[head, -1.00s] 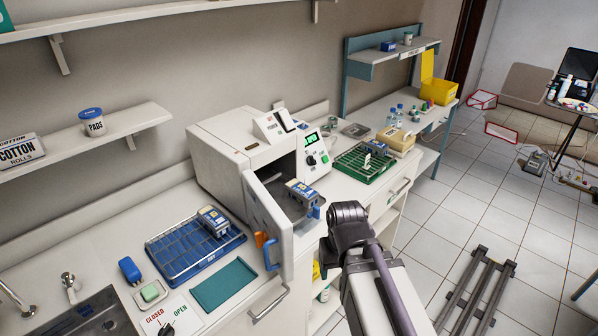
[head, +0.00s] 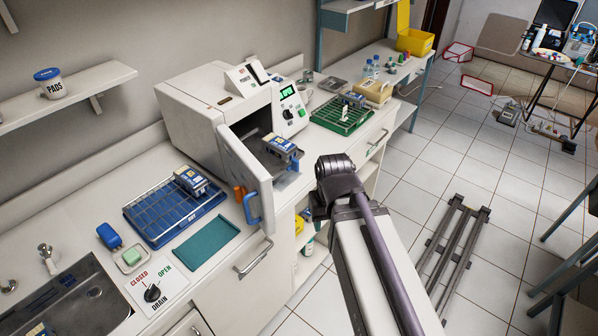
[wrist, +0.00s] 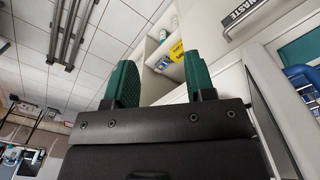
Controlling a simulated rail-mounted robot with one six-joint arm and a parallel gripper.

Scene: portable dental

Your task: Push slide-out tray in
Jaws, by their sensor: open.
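The slide-out tray (head: 265,157) sticks out of the open front of the white sterilizer (head: 205,110) in the head view. A blue and grey cassette (head: 281,147) sits on it, and a blue handle part shows at its front right. The sterilizer's door (head: 245,172) stands open to the left of the tray, with a blue handle. My gripper (wrist: 160,84) shows its two green fingers apart and empty in the wrist view. In the head view my arm is to the right of the tray, apart from it, and the fingers cannot be seen.
A blue rack (head: 172,222) with another cassette (head: 192,180) is on the counter left of the door. A green rack (head: 342,115) stands right of the sterilizer. Open shelves (head: 308,215) are under the counter. The tiled floor right of my arm holds a metal rail frame (head: 455,245).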

